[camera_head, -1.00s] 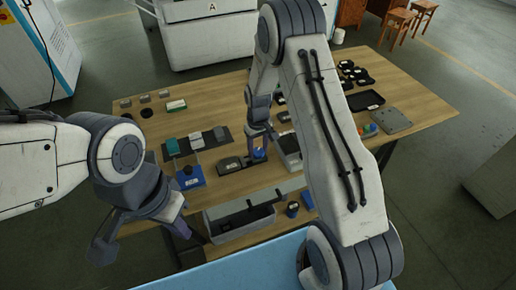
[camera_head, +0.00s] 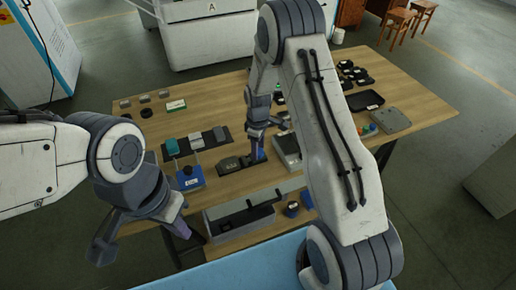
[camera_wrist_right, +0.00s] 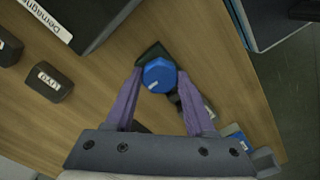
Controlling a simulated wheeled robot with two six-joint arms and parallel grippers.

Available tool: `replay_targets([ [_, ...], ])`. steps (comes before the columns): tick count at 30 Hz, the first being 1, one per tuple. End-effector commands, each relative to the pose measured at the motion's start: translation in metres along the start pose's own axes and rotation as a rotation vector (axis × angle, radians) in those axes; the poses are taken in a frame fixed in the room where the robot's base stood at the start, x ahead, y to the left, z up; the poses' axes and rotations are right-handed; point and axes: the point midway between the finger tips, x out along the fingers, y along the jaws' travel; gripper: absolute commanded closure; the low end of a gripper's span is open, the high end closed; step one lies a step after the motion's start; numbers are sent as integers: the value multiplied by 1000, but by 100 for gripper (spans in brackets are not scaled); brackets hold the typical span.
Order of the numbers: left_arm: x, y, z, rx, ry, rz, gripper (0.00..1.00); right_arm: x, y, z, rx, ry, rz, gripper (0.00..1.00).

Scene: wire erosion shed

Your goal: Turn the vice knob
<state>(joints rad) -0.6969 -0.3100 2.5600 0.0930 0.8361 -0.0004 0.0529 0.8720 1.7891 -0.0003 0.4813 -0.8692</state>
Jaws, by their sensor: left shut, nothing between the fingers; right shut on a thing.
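The blue vice knob (camera_wrist_right: 159,75) is a faceted round knob with a small pale mark, on a dark base on the wooden table. My right gripper (camera_wrist_right: 160,77) is shut on it, with one purple finger on each side. In the head view my right gripper (camera_head: 258,148) points down at the middle of the table, and its fingers hide most of the knob. My left gripper (camera_head: 193,236) is shut and empty, low in front of the table's near left edge, away from the knob.
A blue-based device (camera_head: 190,181) and a dark mat (camera_head: 221,134) with blocks lie left of the knob. A grey bin (camera_head: 240,232) is at the near edge. A box with round colored buttons (camera_head: 372,128) and a grey plate (camera_head: 391,121) lie at right.

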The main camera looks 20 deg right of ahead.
Motion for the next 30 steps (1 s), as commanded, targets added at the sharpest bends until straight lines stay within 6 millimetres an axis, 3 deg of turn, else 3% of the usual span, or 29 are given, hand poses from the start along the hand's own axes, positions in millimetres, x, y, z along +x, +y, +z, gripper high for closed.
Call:
replay_targets([
  [15,0,0,0,0,0,0,100,-2,1,-2,-21,5,5,100],
  [16,0,0,0,0,0,0,100,-2,1,-2,-21,5,5,38],
  [18,0,0,0,0,0,0,100,-2,1,-2,-21,4,5,16],
  [30,1,0,0,0,0,0,100,-7,1,-1,-19,3,4,16],
])
